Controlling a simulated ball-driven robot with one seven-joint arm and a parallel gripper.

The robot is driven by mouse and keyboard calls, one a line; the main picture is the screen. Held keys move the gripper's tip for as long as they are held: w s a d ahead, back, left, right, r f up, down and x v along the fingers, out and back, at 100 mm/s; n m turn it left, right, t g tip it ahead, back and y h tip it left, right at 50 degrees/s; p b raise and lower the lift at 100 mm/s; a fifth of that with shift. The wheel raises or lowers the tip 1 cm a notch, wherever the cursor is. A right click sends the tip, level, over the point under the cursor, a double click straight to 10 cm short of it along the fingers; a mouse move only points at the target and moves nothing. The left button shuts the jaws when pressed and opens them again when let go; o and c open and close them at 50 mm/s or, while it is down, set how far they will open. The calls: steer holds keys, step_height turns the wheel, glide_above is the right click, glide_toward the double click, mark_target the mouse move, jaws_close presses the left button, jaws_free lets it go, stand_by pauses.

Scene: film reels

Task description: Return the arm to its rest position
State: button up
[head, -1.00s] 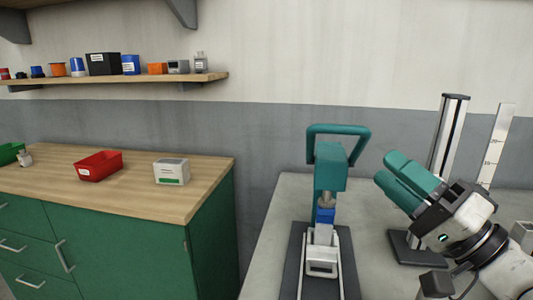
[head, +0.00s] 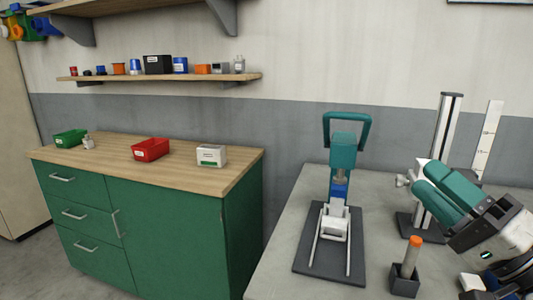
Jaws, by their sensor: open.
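My gripper (head: 420,178) shows at the right of the head view, with two teal fingers pointing up and to the left. The fingers are apart and I see nothing held between them. My arm runs down from it to the lower right and leaves the picture.
The press stands on a dark plate on the grey bench (head: 285,240). A black holder (head: 405,282) with an orange-capped tube (head: 412,255) stands near my arm. A scale rule (head: 487,140) rises behind. A green cabinet (head: 165,235) with bins and a wall shelf (head: 160,80) are left.

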steer(key=s+f+n+g+h+p, duration=0.1)
steer(key=s+f+g+h+p, duration=0.15)
steer(key=f, duration=0.65)
steer(key=s+f+n+g+h+p, duration=0.15)
steer(key=f+g, duration=0.25)
steer(key=f, duration=0.6)
steer(key=s+f+g+h+p, duration=0.1)
steer(key=s+f+g+h, duration=0.15)
steer(key=f, duration=0.65)
steer(key=s+d+f+n+g+h+p, duration=0.1)
steer(key=s+f+g, duration=0.3)
steer(key=s, duration=0.7)
steer(key=s+d+f+n+g+h+p, duration=0.2)
steer(key=s+d+f+n+g+h, duration=0.1)
steer(key=s+f, duration=0.6)
steer(key=shift+s+g+h, duration=0.85)
steer(key=shift+g, duration=0.25)
